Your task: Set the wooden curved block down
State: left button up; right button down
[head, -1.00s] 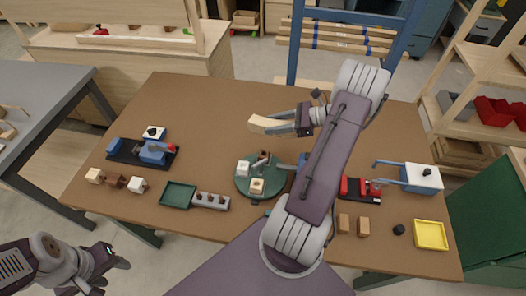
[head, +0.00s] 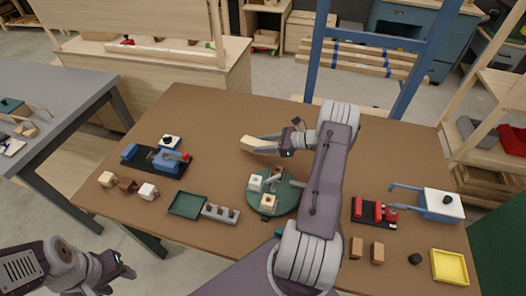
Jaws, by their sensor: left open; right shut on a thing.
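The wooden curved block (head: 258,146) is pale and lies roughly level, pointing left, at the middle of the brown table's far half. My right gripper (head: 282,144) is shut on its right end, reaching in from the right. The block is very low over the table or touching it; I cannot tell which. My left gripper (head: 124,264) is open and empty, off the table's front left edge at the lower left.
A green round turntable (head: 256,205) with small blocks is just in front of the held block. A blue vise (head: 167,162) stands left, a red vise (head: 373,212) right. A green tray (head: 187,204) and yellow tray (head: 449,267) lie near the front. The table's far left is clear.

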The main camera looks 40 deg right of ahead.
notch_tip(320, 180, down, 4)
jog(key=shift+f, duration=0.15)
jog(key=c, duration=0.8)
grip_release()
jog(key=shift+c, duration=0.2)
